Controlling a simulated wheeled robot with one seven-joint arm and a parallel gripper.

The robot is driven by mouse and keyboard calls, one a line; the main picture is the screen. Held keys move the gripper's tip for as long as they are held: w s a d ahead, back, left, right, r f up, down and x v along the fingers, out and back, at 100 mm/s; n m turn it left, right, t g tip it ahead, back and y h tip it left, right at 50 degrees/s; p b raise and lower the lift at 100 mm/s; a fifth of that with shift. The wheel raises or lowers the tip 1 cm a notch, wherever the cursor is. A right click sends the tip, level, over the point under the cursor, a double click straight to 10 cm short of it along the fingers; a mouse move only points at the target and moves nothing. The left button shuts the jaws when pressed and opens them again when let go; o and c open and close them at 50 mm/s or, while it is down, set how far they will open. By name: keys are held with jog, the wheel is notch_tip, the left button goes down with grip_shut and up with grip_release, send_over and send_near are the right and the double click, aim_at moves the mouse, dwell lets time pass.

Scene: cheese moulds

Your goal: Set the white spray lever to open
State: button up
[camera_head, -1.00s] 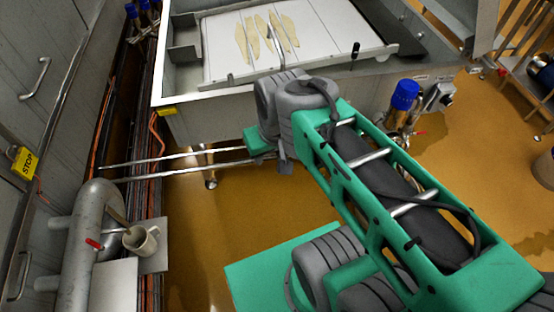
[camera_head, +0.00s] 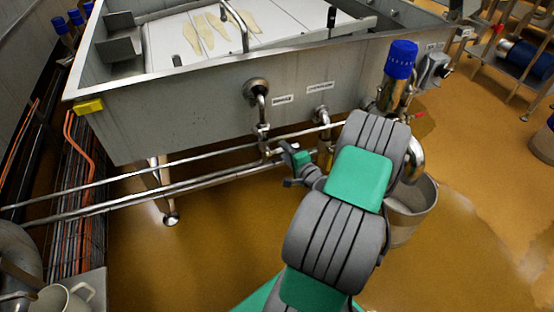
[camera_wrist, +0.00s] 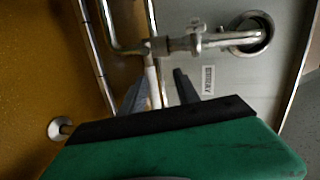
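My gripper (camera_head: 284,163) is in front of the pipes below the vat's front wall. In the wrist view my gripper (camera_wrist: 159,76) has its two dark fingers apart. A pale, whitish bar (camera_wrist: 152,84), which looks like the white spray lever, shows between the fingers below a metal pipe valve (camera_wrist: 182,44). I see no clear contact with either finger. The valve also shows in the head view (camera_head: 262,132), under a bent pipe from the vat wall. The lever is too small or hidden to make out in the head view.
The steel vat (camera_head: 190,110) stands behind the gripper, with long horizontal pipes (camera_head: 110,185) at its front left. A blue-capped fitting (camera_head: 401,62) and a metal bucket (camera_head: 412,210) are to the right of my arm. Open brown floor (camera_head: 220,240) lies left of the arm.

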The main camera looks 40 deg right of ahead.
jog(key=w+d+f+m+h+b, duration=0.1)
jog(key=w+d+f+m+b, duration=0.1)
jog(key=w+d, duration=0.3)
jog(key=shift+w+f+h, duration=0.3)
jog(key=shift+w+f, duration=0.15)
jog(key=shift+f, duration=0.15)
jog(key=shift+c, duration=0.2)
grip_shut()
jog(key=shift+a, duration=0.1)
dwell(0.7)
